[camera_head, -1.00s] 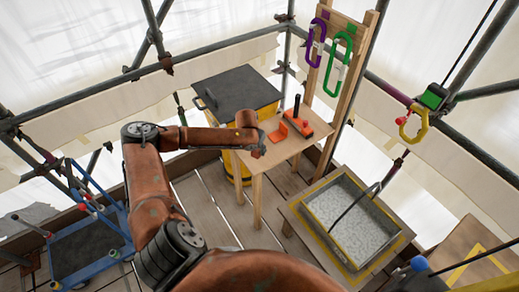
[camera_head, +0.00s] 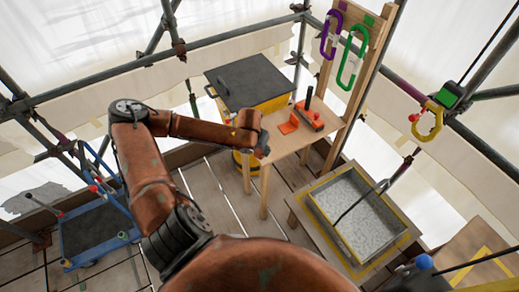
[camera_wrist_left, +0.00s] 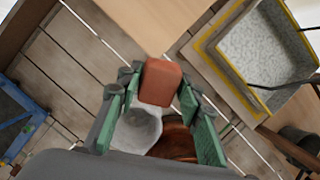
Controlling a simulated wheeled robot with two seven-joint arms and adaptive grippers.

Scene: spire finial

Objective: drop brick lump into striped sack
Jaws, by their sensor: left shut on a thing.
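The reddish-brown brick lump (camera_wrist_left: 160,82) is in the left wrist view, between the green-padded fingers of my left gripper (camera_wrist_left: 155,95). The gripper is shut on it and holds it above the plank floor. In the head view my left gripper (camera_head: 264,152) is small, at the end of the rusty arm, in front of the small wooden bench; the lump cannot be made out there. I cannot pick out a striped sack in either view. A pale rounded shape (camera_wrist_left: 137,130) shows below the fingers, partly hidden, and I cannot tell what it is. My right gripper is not in view.
The wooden bench (camera_head: 281,148) bears an orange block (camera_head: 289,127) and an orange tool (camera_head: 308,114). Behind stands a yellow bin with a dark lid (camera_head: 249,86). A grey-filled tray (camera_head: 356,215) is at right, a blue cart (camera_head: 95,235) at left. Scaffold poles surround the floor.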

